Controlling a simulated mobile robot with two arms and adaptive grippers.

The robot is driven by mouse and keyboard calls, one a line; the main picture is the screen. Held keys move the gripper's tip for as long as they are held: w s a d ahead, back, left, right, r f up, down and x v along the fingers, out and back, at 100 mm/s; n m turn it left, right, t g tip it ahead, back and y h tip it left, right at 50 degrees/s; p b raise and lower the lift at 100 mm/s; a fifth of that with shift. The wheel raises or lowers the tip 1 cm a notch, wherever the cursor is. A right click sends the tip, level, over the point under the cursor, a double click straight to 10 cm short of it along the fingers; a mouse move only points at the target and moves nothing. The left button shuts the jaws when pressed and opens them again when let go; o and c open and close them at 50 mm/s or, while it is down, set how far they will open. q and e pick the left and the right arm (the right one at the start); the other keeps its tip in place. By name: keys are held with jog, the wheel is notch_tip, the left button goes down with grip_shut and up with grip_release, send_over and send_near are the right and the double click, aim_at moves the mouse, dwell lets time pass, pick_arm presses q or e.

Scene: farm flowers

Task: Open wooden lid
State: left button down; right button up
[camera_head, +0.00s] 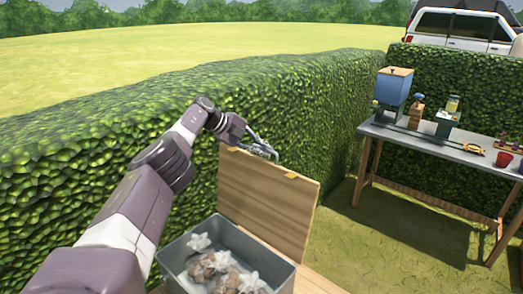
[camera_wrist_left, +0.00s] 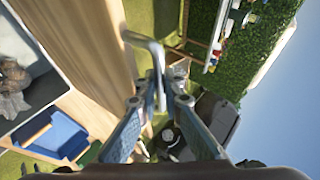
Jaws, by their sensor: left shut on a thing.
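The wooden lid (camera_head: 265,200) stands raised and nearly upright behind a grey box. Its broad wooden face runs down the left side of the left wrist view (camera_wrist_left: 85,40). A grey metal handle (camera_wrist_left: 150,45) sticks out from the lid near its upper edge. My left gripper (camera_head: 262,150) is at the lid's top edge, with its fingers (camera_wrist_left: 167,92) shut on the handle. The fingers partly hide the handle. My right gripper is not in view.
The open grey box (camera_head: 181,247) holds white and brown lumps. A hedge (camera_head: 80,170) runs close behind my left arm and the lid. A grey-topped table (camera_head: 445,147) with a blue-sided container (camera_head: 393,87) and tools stands at the right. Grass between is clear.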

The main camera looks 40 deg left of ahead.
pick_arm(q)
jog(key=shift+s+d+f, duration=0.1)
jog(key=shift+f, duration=0.15)
jog(key=c, duration=2)
grip_release()
jog(key=shift+c, duration=0.2)
jog(key=shift+r, duration=0.1)
jog(key=v, duration=1.1)
jog(key=shift+a+r, duration=0.2)
jog(key=shift+r, duration=0.15)
jog(key=shift+s, duration=0.15)
